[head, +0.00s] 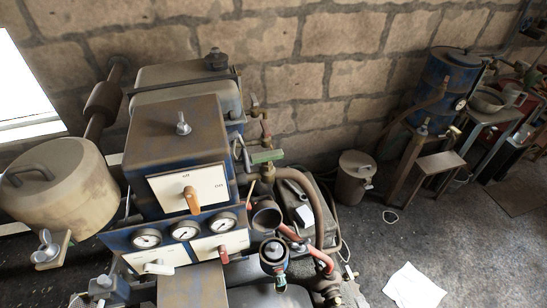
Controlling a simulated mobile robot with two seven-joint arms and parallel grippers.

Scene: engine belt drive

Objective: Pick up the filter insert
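I cannot make out a filter insert for certain. A large beige round canister (58,190) with a handle on top is at the left, and a wing-nut bracket (49,250) sits at its lower front. It looks like a filter housing; its inside is hidden. A rusty pipe (103,105) rises behind it. Neither of my grippers shows in the head view.
The blue engine box (176,125) carries a white panel with an orange lever (191,199) and three gauges (185,231) below. Pipes and hoses crowd its right side. A lidded bucket (355,177), a small stool (437,165) and white paper (413,287) stand or lie on open floor.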

